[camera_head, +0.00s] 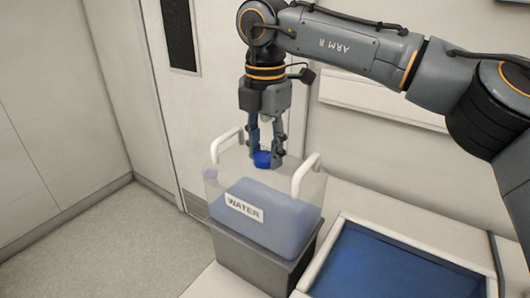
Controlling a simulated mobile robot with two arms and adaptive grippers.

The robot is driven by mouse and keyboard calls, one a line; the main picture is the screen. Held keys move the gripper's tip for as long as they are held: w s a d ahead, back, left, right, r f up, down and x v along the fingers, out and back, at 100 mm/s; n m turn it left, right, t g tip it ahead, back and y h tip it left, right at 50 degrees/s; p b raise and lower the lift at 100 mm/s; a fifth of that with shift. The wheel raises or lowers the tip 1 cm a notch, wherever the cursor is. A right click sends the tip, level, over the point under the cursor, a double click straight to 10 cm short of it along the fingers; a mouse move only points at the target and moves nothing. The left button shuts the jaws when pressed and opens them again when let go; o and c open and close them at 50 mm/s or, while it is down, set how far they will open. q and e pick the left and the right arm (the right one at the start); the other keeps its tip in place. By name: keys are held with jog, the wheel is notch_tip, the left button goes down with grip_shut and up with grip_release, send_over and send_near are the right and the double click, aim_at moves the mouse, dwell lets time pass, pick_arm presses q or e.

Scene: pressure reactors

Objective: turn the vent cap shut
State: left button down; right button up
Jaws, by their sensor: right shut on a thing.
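The blue vent cap (262,159) sits on top of a clear water container (310,192) labelled "WATER". My right gripper (264,157) reaches straight down from above with its fingers on either side of the cap, shut on it. The fingers partly hide the cap, so its turn angle cannot be told. The container is upright, holds bluish liquid and has white handles at its left and right. My left gripper is not in view.
The container stands on a grey base (240,262) on a white counter. A blue tray (375,265) with a white rim lies at the right. A white wall and door (165,110) stand behind. Grey floor (100,240) is clear at the left.

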aim_at(265, 155)
dwell(0.4)
jog(key=o, duration=1.2)
jog(key=shift+r, duration=6.05)
